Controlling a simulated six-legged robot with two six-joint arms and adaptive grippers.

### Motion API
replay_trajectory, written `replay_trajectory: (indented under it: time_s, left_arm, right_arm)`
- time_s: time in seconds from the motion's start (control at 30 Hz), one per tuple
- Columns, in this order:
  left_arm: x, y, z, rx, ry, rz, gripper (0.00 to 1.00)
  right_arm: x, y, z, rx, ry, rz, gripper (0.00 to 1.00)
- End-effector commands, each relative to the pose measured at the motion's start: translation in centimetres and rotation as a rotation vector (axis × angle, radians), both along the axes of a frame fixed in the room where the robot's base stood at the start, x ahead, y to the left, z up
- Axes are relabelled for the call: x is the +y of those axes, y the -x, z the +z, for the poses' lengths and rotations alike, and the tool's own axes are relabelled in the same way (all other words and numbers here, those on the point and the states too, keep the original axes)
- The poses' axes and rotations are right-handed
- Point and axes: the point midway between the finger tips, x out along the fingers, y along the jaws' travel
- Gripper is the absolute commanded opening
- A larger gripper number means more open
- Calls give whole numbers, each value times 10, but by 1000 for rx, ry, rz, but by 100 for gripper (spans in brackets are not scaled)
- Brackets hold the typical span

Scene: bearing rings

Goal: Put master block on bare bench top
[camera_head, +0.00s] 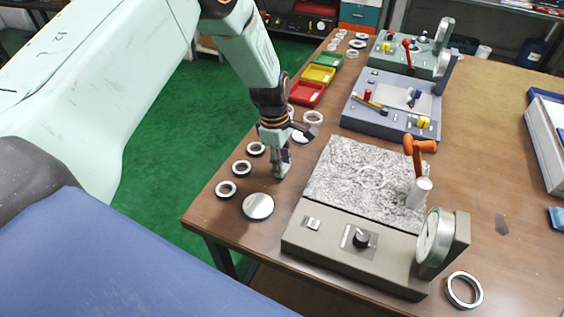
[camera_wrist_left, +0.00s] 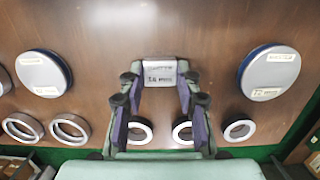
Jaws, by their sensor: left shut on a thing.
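The master block (camera_wrist_left: 160,72) is a small pale metal block with dark lettering on its label, seen between the fingertips in the left wrist view. My left gripper (camera_wrist_left: 158,78) is shut on it. In the head view my left gripper (camera_head: 281,168) points down over the near-left part of the brown bench top (camera_head: 498,190). The block (camera_head: 283,170) is low there, mostly hidden by the fingers. I cannot tell whether it touches the bench. My right gripper is not in view.
Several bearing rings (camera_head: 242,168) lie left of the gripper, by the bench edge. A round labelled disc (camera_head: 258,206) lies nearer. A gauge stand with a grey speckled plate (camera_head: 345,180) stands close on the right. Red, yellow and green trays (camera_head: 306,93) sit beyond.

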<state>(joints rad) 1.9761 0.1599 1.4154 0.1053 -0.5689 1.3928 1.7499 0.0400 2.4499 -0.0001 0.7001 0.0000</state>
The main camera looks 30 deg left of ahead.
Motion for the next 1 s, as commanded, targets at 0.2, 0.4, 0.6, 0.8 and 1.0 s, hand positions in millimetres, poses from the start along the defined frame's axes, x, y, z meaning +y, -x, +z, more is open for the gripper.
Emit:
replay_trajectory:
  time_s: [0.2,0.4,0.6,0.8,1.0]
  left_arm:
    - [0,0,-1,1,0,0,48]
    - [0,0,-1,1,0,0,56]
    - [0,0,1,0,0,0,56]
    - [2,-1,24,-4,1,-1,56]
    - [8,-1,67,-4,1,-1,56]
  right_arm:
    - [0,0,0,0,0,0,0]
    - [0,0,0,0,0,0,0]
    - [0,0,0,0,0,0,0]
    - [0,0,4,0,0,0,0]
    - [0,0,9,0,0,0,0]
